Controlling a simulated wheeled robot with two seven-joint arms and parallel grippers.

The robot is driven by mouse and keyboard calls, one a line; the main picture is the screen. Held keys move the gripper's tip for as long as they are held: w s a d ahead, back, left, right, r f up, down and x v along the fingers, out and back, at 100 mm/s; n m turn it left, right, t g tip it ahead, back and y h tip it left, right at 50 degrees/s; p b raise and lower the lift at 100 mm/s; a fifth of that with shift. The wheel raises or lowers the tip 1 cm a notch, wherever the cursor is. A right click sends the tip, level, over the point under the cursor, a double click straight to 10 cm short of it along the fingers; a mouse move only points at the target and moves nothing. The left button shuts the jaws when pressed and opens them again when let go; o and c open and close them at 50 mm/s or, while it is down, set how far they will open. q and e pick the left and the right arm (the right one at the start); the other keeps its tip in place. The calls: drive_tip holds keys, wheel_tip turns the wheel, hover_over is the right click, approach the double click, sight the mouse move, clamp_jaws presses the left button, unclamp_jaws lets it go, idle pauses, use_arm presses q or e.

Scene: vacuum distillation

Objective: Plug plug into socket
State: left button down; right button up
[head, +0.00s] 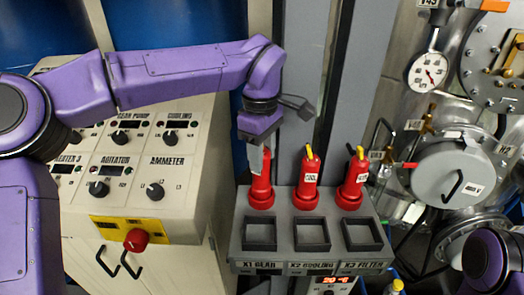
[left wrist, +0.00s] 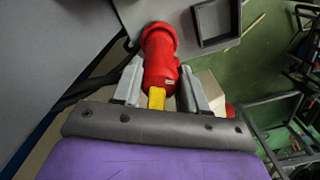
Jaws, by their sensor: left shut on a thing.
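My left gripper (head: 262,157) reaches down onto this plug from above. In the left wrist view, its two grey fingers (left wrist: 155,88) are shut on the red plug (left wrist: 160,60), one on each side, with the plug's yellow end toward my palm. The plug's wide red collar is at the far end. I cannot tell whether the collar touches the panel. My right gripper does not show.
Two more red plugs, the middle one (head: 306,185) and the right one (head: 354,185), stand beside it above square frames. A control cabinet (head: 130,180) with knobs and a red button (head: 137,240) is left. A metal vessel (head: 450,175) with a gauge (head: 428,72) is right.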

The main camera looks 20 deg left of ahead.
use_arm(q)
drive_tip(key=shift+f+b, duration=0.3)
drive_tip(key=shift+f, duration=0.45)
drive_tip(key=c, duration=0.5)
unclamp_jaws()
wheel_tip(320, 180, up, 11)
drive_tip(key=shift+f, duration=0.2)
drive_tip(key=shift+a, duration=0.1)
